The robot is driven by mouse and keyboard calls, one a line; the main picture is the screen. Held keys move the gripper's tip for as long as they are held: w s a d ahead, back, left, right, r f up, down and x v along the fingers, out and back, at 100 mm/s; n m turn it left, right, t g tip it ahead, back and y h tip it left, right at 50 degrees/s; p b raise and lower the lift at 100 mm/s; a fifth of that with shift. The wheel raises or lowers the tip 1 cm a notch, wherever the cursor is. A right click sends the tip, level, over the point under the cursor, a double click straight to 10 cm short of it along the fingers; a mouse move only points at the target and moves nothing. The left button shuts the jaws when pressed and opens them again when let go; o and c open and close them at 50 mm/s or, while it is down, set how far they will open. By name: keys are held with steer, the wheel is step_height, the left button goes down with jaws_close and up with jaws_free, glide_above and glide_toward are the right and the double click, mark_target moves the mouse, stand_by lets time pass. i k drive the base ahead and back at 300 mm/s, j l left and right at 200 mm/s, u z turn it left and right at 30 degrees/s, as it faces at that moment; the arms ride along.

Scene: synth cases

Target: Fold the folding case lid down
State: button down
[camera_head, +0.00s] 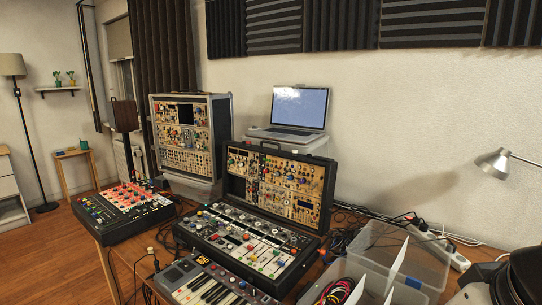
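The folding case (245,237) is a black synth case lying on the table near the middle of the view. Its base faces up, with knobs, faders and panels. Its lid (279,184) stands raised at the back edge of the base, tilted slightly back, and has beige and black module panels on its inner face. The hinge line is partly hidden by shadow and knobs. My gripper's fingers are not in view, so I see nothing touching the lid.
A small keyboard (211,284) sits right in front of the case. A clear bin (397,255) with cables and white sheets is to the right. A laptop (298,108) and a tall synth rack (190,134) stand behind. A mixer (122,205) is left. A lamp (494,162) is at right.

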mark_target(303, 207)
steer(key=i+j+z, duration=0.1)
steer(key=j+z, duration=0.3)
steer(key=i+j+z, duration=0.1)
steer(key=j+z, duration=0.7)
steer(key=j, duration=3.5)
steer(key=k, duration=0.05)
